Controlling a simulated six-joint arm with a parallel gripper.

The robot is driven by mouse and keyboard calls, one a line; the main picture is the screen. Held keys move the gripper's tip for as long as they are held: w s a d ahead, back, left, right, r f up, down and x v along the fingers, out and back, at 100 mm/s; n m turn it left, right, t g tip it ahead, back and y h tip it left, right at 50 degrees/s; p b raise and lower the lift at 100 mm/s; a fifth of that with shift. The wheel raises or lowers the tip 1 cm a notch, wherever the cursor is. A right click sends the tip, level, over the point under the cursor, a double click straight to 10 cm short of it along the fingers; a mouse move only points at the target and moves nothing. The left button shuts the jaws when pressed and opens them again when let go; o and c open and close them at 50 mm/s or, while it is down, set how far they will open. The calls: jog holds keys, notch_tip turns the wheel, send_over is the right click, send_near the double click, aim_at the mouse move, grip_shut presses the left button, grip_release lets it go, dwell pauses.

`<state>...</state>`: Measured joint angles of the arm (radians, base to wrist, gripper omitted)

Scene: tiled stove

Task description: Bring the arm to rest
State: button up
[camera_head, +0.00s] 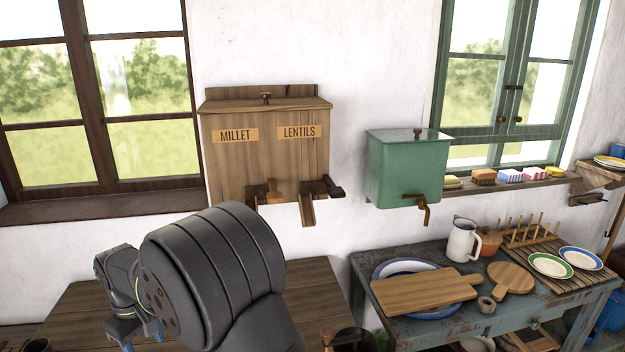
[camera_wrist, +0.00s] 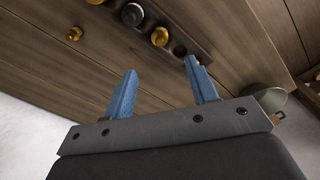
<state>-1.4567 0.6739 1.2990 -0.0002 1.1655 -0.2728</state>
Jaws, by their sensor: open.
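My gripper (camera_head: 120,330) shows at the lower left of the head view, at the end of my dark arm, over or near the brown wooden table (camera_head: 320,290). In the wrist view my gripper (camera_wrist: 163,92) has its two blue fingers spread apart, with nothing between them. Beyond the fingers is a dark wooden strip (camera_wrist: 190,22) with holes and brass knob-like pieces (camera_wrist: 159,36) in it. My arm hides much of the table in the head view.
A wooden millet and lentils dispenser (camera_head: 265,155) hangs on the wall behind my arm. A green tank (camera_head: 407,165) with a tap hangs to its right. A worn blue table (camera_head: 420,322) holds a cutting board (camera_head: 415,292), a jug (camera_head: 462,240) and plates (camera_head: 550,265).

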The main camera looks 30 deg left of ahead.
notch_tip(320, 180, down, 12)
jog(key=shift+r, duration=0.3)
jog(key=shift+r, duration=0.1)
notch_tip(320, 180, up, 17)
notch_tip(320, 180, down, 17)
jog(key=shift+f, duration=0.2)
notch_tip(320, 180, up, 8)
jog(key=shift+f, duration=0.1)
jog(key=w, duration=0.2)
jog(key=shift+w+d+r, duration=0.15)
jog(key=shift+w+r, duration=0.05)
jog(key=shift+w, duration=0.1)
dwell(0.4)
